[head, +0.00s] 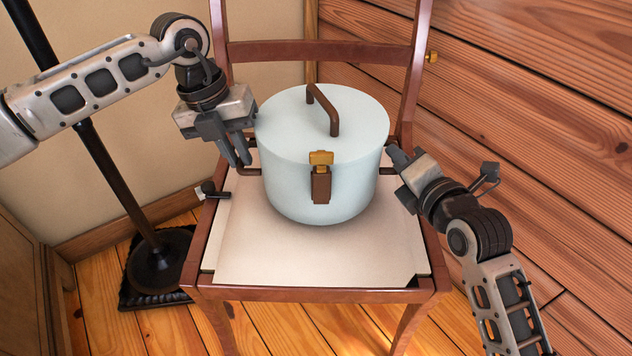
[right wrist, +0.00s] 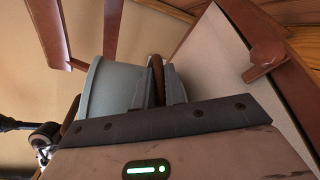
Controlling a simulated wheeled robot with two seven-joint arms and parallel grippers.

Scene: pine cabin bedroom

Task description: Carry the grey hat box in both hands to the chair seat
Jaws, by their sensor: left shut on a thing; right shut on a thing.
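The pale grey hat box (head: 290,185) is round and upright, with a brown top handle and a brass and brown clasp in front. It is over the cream chair seat (head: 300,262); I cannot tell whether its base touches the seat. My left gripper (head: 244,162) is shut on the box's left side handle. My right gripper (head: 392,160) is at the opposite side. In the right wrist view, the right gripper (right wrist: 162,82) is shut on a brown side handle, with the box (right wrist: 107,88) just beyond.
The chair's wooden back (head: 318,51) rises behind the box. A black stand (head: 155,268) is on the floor at left. A plank-fronted wooden piece (head: 540,120) is close on the right. The front of the seat is bare.

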